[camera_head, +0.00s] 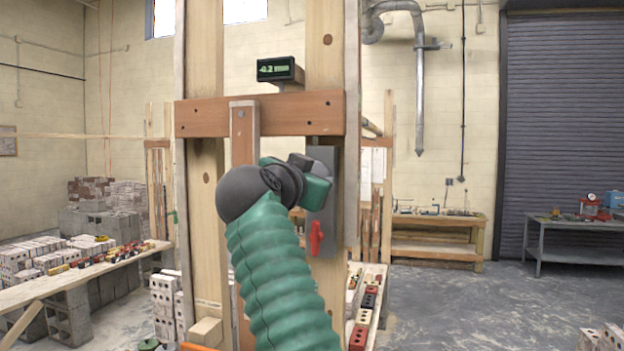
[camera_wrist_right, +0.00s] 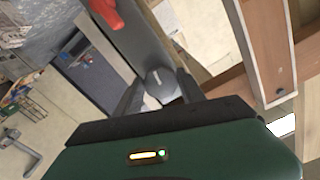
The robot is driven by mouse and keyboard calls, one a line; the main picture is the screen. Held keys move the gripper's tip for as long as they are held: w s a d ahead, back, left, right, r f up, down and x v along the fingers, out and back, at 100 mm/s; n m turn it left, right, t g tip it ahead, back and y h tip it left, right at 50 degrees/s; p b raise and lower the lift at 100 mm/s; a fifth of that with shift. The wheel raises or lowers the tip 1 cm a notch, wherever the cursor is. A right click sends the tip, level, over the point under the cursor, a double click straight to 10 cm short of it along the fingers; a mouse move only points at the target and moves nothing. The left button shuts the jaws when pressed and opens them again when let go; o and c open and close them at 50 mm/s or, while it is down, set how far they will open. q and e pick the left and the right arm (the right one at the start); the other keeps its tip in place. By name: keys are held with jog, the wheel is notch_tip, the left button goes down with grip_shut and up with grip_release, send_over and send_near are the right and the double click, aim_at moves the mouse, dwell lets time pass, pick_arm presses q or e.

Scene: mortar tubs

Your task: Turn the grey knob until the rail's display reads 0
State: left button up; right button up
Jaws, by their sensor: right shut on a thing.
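The rail's display (camera_head: 277,69) is a small dark box above the wooden crosspiece; its green digits appear to read -0.2 mm. The grey knob (camera_wrist_right: 158,78) has a white mark on its face and sits on a grey metal plate (camera_wrist_right: 140,38). My right gripper (camera_wrist_right: 160,90) has one finger on each side of the knob and is shut on it. In the head view my green right arm and wrist cover most of the knob and part of the plate (camera_head: 324,255). My left gripper is not in view.
A red lever (camera_head: 316,238) is on the plate below the knob; it also shows in the wrist view (camera_wrist_right: 97,14). The wooden crosspiece (camera_head: 290,113) spans upright timber posts (camera_head: 206,60). Bricks and a plank bench stand at left.

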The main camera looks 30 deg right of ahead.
jog(key=shift+w+f+m, duration=0.1)
jog(key=shift+f+m, duration=0.1)
jog(key=shift+m, duration=0.3)
jog(key=o, duration=1.1)
jog(key=shift+o, duration=1.4)
jog(key=shift+w+r, duration=0.1)
jog(key=shift+w, duration=0.05)
jog(key=b+v, duration=0.4)
jog(key=v, duration=1.3)
jog(key=shift+w+d, duration=0.1)
jog(key=shift+w, duration=0.05)
